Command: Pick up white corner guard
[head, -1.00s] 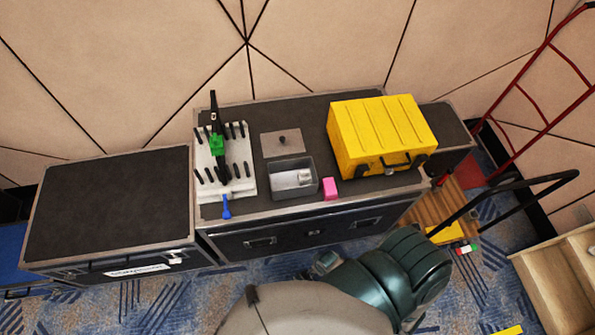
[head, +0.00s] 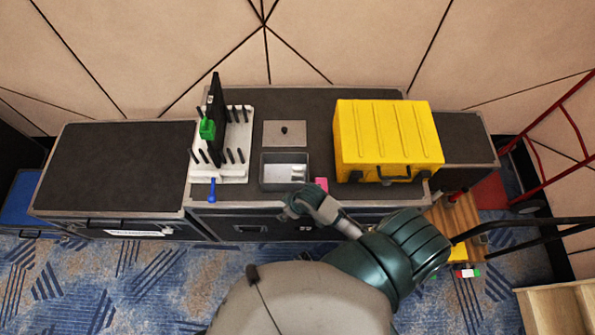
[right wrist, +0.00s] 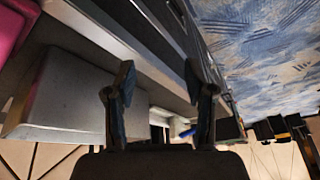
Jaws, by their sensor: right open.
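A white piece (head: 285,171), which may be the corner guard, lies inside a small open grey bin (head: 264,177) on the middle case. Its exact shape is hard to make out. My right gripper (head: 302,203) is at the front edge of that case, just in front of the bin. In the right wrist view my right gripper (right wrist: 160,78) is open, with nothing held between its fingers. The grey bin (right wrist: 75,95) shows beside the fingers there; the white piece cannot be made out. My left gripper is out of view.
A pink block (head: 321,184) sits right of the bin, near a yellow case (head: 387,140). Left stands a white pegged rack (head: 236,175) with a black panel, green clip and blue-handled tool (head: 212,190). A grey lid (head: 284,134) lies behind the bin. The left case top (head: 115,165) is clear.

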